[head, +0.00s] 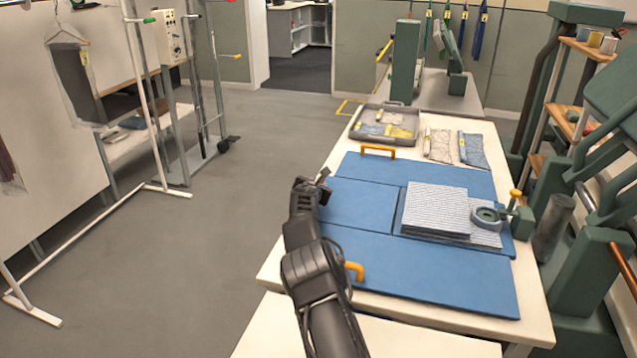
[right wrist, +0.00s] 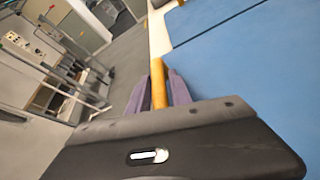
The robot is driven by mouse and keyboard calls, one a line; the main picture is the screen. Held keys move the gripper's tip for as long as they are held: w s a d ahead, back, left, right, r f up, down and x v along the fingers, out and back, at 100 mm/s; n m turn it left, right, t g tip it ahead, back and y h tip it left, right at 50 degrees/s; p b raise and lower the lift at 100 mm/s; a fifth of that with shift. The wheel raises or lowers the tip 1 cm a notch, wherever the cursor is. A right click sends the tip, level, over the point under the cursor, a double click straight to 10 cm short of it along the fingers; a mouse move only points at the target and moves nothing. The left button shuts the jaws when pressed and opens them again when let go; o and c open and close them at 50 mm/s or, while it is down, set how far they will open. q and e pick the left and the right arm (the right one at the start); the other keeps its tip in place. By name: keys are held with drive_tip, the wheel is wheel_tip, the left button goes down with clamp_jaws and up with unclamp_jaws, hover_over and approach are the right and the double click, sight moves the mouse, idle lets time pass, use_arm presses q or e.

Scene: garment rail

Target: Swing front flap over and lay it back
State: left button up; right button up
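The blue folding board (head: 430,267) lies flat on the white table. Its small middle flap (head: 362,205), which I take as the front flap, lies flat between two larger side flaps. A folded striped garment (head: 437,208) rests on the board to the right of that flap. My right gripper (head: 324,178) is at the flap's outer left edge. In the right wrist view, its purple fingers (right wrist: 160,90) close on both sides of an orange handle (right wrist: 158,82), beside the blue board (right wrist: 260,85). In the head view that handle is hidden by the gripper. My left gripper is not seen.
Each side flap has an orange handle (head: 378,151), the nearer partly behind my arm (head: 355,271). A round grey device (head: 487,217) stands by the garment. A grey tray (head: 358,134) and bagged garments (head: 472,150) lie at the back.

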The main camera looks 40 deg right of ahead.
drive_tip(key=shift+o, duration=1.1)
drive_tip(key=shift+s+r, duration=0.1)
drive_tip(key=shift+r, duration=0.15)
drive_tip(key=shift+a+b, duration=0.4)
drive_tip(key=shift+b, duration=0.15)
drive_tip(key=shift+s+a+r+b, duration=0.1)
drive_tip(key=shift+s+a+b, duration=0.1)
drive_tip(key=shift+a+b, duration=0.1)
drive_tip(key=b+v, duration=0.4)
drive_tip(key=v, duration=0.1)
drive_tip(key=shift+s+a+r+b, duration=0.3)
drive_tip(key=shift+s+r, duration=0.05)
drive_tip(key=shift+s, duration=0.1)
drive_tip(key=shift+s+r, duration=0.1)
